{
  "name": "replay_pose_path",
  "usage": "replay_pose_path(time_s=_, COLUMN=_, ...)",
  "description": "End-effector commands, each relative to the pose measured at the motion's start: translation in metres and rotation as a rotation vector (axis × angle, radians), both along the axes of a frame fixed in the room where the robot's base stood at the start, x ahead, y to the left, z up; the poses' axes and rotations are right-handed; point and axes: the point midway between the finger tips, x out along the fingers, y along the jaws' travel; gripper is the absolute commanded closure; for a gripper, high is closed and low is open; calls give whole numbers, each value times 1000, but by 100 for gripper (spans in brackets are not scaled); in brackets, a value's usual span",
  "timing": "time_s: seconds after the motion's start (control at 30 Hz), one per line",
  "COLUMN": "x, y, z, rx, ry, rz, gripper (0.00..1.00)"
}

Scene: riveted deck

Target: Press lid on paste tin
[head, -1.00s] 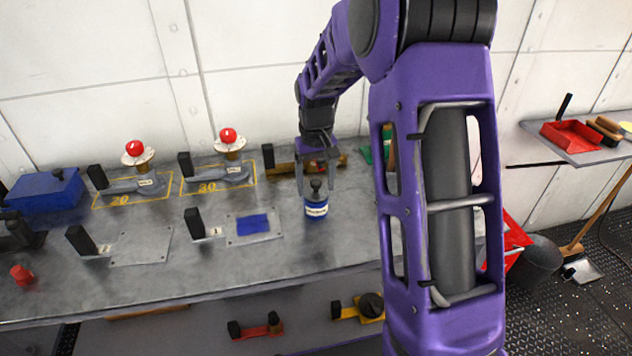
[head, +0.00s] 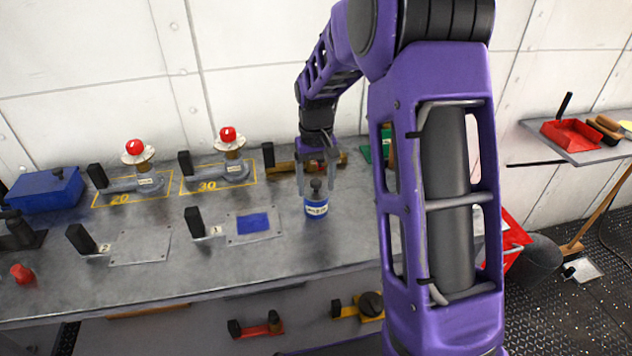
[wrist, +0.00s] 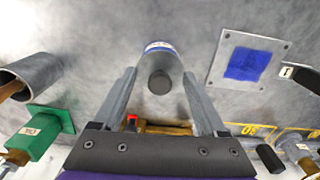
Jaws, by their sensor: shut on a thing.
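The paste tin (head: 317,208) is a small blue can with a white label, upright on the grey bench. A dark knob (head: 316,185) stands on its grey lid. In the wrist view the round grey lid (wrist: 158,62) with the dark knob (wrist: 160,83) lies between the fingertips. My gripper (head: 316,186) points down over the tin, one finger on each side of the lid. In the wrist view my gripper (wrist: 160,72) is shut on the lid. The lid's seam with the can is too small to judge.
A plate with a blue square (head: 253,223) lies left of the tin. Two red-topped fixtures (head: 229,140) stand behind it. A green block (wrist: 42,130) and a grey tube (wrist: 35,75) are nearby. The bench in front is clear.

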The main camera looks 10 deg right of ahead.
Motion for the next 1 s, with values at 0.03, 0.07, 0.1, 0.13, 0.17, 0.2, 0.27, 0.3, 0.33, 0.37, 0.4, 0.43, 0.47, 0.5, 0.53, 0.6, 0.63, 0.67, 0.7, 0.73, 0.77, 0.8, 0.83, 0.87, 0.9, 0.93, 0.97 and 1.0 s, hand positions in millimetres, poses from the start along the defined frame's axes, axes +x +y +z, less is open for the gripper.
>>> replay_pose_path(time_s=0.03, x=0, y=0, z=0, rx=0, ry=1, rz=0, gripper=77)
replay_pose_path(time_s=0.07, x=0, y=0, z=0, rx=0, ry=1, rz=0, gripper=77)
replay_pose_path(time_s=0.1, x=0, y=0, z=0, rx=0, ry=1, rz=0, gripper=77)
replay_pose_path(time_s=0.13, x=0, y=0, z=0, rx=0, ry=0, rz=0, gripper=77)
replay_pose_path(time_s=0.17, x=0, y=0, z=0, rx=0, ry=0, rz=0, gripper=77)
replay_pose_path(time_s=0.2, x=0, y=0, z=0, rx=0, ry=0, rz=0, gripper=77)
replay_pose_path(time_s=0.27, x=0, y=0, z=0, rx=0, ry=0, rz=0, gripper=77)
replay_pose_path(time_s=0.3, x=0, y=0, z=0, rx=0, ry=0, rz=0, gripper=77)
replay_pose_path(time_s=0.33, x=0, y=0, z=0, rx=0, ry=0, rz=0, gripper=77)
replay_pose_path(time_s=0.37, x=0, y=0, z=0, rx=0, ry=0, rz=0, gripper=77)
replay_pose_path(time_s=0.4, x=0, y=0, z=0, rx=0, ry=0, rz=0, gripper=19)
replay_pose_path(time_s=0.43, x=0, y=0, z=0, rx=0, ry=0, rz=0, gripper=14)
replay_pose_path(time_s=0.47, x=0, y=0, z=0, rx=0, ry=0, rz=0, gripper=9)
replay_pose_path(time_s=0.5, x=0, y=0, z=0, rx=0, ry=0, rz=0, gripper=2)
replay_pose_path(time_s=0.53, x=0, y=0, z=0, rx=0, ry=0, rz=0, gripper=0)
replay_pose_path(time_s=0.6, x=0, y=0, z=0, rx=0, ry=0, rz=0, gripper=0)
replay_pose_path(time_s=0.63, x=0, y=0, z=0, rx=0, ry=0, rz=0, gripper=0)
replay_pose_path(time_s=0.67, x=0, y=0, z=0, rx=0, ry=0, rz=0, gripper=0)
replay_pose_path(time_s=0.7, x=0, y=0, z=0, rx=0, ry=0, rz=0, gripper=0)
replay_pose_path(time_s=0.73, x=0, y=0, z=0, rx=0, ry=0, rz=0, gripper=0)
replay_pose_path(time_s=0.77, x=0, y=0, z=0, rx=0, ry=0, rz=0, gripper=0)
replay_pose_path(time_s=0.8, x=0, y=0, z=0, rx=0, ry=0, rz=0, gripper=0)
replay_pose_path(time_s=0.83, x=0, y=0, z=0, rx=0, ry=0, rz=0, gripper=0)
replay_pose_path(time_s=0.87, x=0, y=0, z=0, rx=0, ry=0, rz=0, gripper=0)
replay_pose_path(time_s=0.9, x=0, y=0, z=0, rx=0, ry=0, rz=0, gripper=0)
replay_pose_path(time_s=0.93, x=0, y=0, z=1, rx=0, ry=0, rz=0, gripper=0)
replay_pose_path(time_s=0.97, x=0, y=0, z=2, rx=0, ry=0, rz=0, gripper=0)
replay_pose_path(time_s=1.0, x=0, y=0, z=4, rx=0, ry=0, rz=0, gripper=0)
